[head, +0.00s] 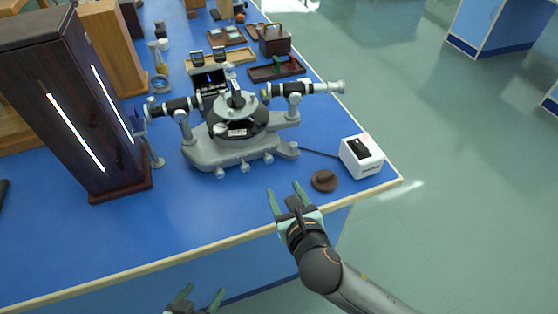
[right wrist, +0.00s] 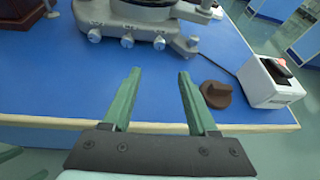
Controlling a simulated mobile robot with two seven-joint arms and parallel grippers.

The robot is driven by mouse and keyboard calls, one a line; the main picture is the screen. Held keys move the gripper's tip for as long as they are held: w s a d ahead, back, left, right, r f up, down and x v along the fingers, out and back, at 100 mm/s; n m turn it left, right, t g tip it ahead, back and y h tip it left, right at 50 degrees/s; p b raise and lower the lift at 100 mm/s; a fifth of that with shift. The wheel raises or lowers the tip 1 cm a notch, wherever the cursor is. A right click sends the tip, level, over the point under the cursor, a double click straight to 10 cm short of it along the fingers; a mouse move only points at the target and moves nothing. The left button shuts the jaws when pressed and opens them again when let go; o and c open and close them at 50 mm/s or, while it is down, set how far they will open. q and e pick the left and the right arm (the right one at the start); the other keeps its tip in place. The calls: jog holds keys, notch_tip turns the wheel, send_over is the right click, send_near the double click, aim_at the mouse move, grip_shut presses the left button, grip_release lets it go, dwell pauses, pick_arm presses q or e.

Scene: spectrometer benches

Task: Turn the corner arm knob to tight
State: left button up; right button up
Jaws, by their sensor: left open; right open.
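The grey spectrometer (head: 235,140) stands on the blue bench, with several small grey knobs along its front base edge. The knob at its right corner arm (head: 293,150) also shows in the right wrist view (right wrist: 192,43). I cannot tell how tight it is. My right gripper (head: 286,194) is open and empty near the bench's front edge. In the right wrist view, its green fingers (right wrist: 160,74) point toward the front knobs, apart from them. My left gripper (head: 202,293) is open and empty at the bottom of the head view, in front of the bench.
A brown round piece with a raised grip (head: 324,181) lies right of my right gripper. A white box with a black top (head: 362,156) stands at the bench's right corner. A tall dark wooden case (head: 75,110) stands left. The front bench strip between is clear.

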aim_at(269, 161)
jog(key=shift+w+a+r+n, duration=0.25)
jog(key=shift+r+n, duration=0.1)
jog(key=shift+n, duration=0.55)
jog(key=shift+w, duration=0.25)
jog(key=b+x, duration=0.2)
jog(key=x, duration=0.8)
jog(key=shift+w+a+f, duration=0.15)
jog(key=shift+w+f, duration=0.1)
jog(key=shift+w, duration=0.05)
jog(key=shift+w+a+f, duration=0.1)
jog(key=shift+w+f, duration=0.05)
jog(key=shift+w, duration=0.3)
jog(key=shift+c, duration=0.3)
grip_shut()
